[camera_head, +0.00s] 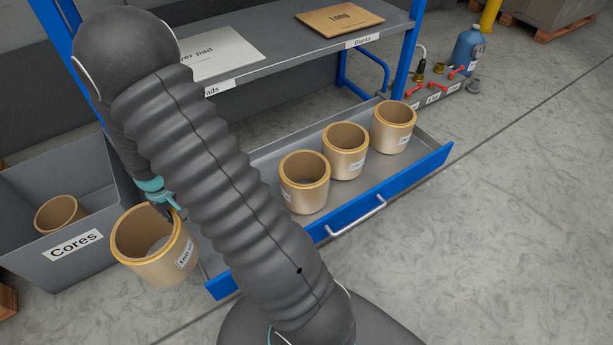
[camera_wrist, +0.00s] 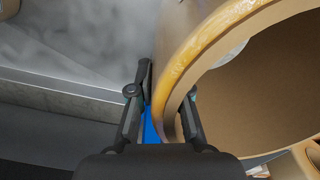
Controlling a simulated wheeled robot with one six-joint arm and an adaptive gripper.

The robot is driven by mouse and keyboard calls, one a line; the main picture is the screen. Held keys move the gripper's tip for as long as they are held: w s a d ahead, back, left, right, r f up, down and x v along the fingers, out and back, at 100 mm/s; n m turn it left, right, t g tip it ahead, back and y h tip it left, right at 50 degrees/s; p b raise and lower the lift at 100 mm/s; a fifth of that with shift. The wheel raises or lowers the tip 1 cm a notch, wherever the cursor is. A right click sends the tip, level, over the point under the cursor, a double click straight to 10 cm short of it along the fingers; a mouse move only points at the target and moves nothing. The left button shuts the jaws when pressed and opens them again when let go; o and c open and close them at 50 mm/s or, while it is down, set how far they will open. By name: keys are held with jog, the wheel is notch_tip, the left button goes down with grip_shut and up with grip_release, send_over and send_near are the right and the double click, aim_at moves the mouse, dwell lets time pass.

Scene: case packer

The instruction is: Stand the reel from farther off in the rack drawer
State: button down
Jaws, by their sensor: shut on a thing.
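My gripper (camera_head: 172,208) is shut on the wall of a reel (camera_head: 145,265), a tan hollow cylinder with a yellowish rim and a label. The reel is upright between the Cores bin and the left end of the drawer; I cannot tell its height above the floor. In the wrist view the fingers (camera_wrist: 165,105) pinch the wall of the reel (camera_wrist: 215,40). The rack drawer (camera_head: 400,168) is pulled out, grey with a blue front. Three similar reels stand in it: one (camera_head: 304,190) near the middle, one (camera_head: 345,160), and one (camera_head: 394,135) farthest right. My arm hides the drawer's left part.
A grey Cores bin (camera_head: 75,265) at left holds another reel (camera_head: 60,213). The rack shelf (camera_head: 300,62) above the drawer bears a pale pad (camera_head: 215,50) and a cardboard blank (camera_head: 340,19). A blue jug (camera_head: 468,50) stands at the back right. The floor at right is clear.

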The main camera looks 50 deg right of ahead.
jog(key=w+d+f+n+b, duration=0.1)
jog(key=d+f+n, duration=0.1)
jog(key=d+n, duration=0.6)
jog(key=w+d+f+n+b, duration=0.1)
jog(key=d+n, duration=0.7)
jog(key=n, duration=1.1)
notch_tip(320, 180, down, 3)
jog(key=shift+w+d+r+n+b, duration=0.25)
jog(key=shift+d+n+b, duration=0.1)
jog(key=shift+b, duration=0.1)
jog(key=shift+f, duration=0.1)
notch_tip(320, 180, down, 10)
jog(key=shift+b, duration=0.3)
jog(key=shift+f, duration=0.1)
jog(key=c, duration=1.1)
grip_release()
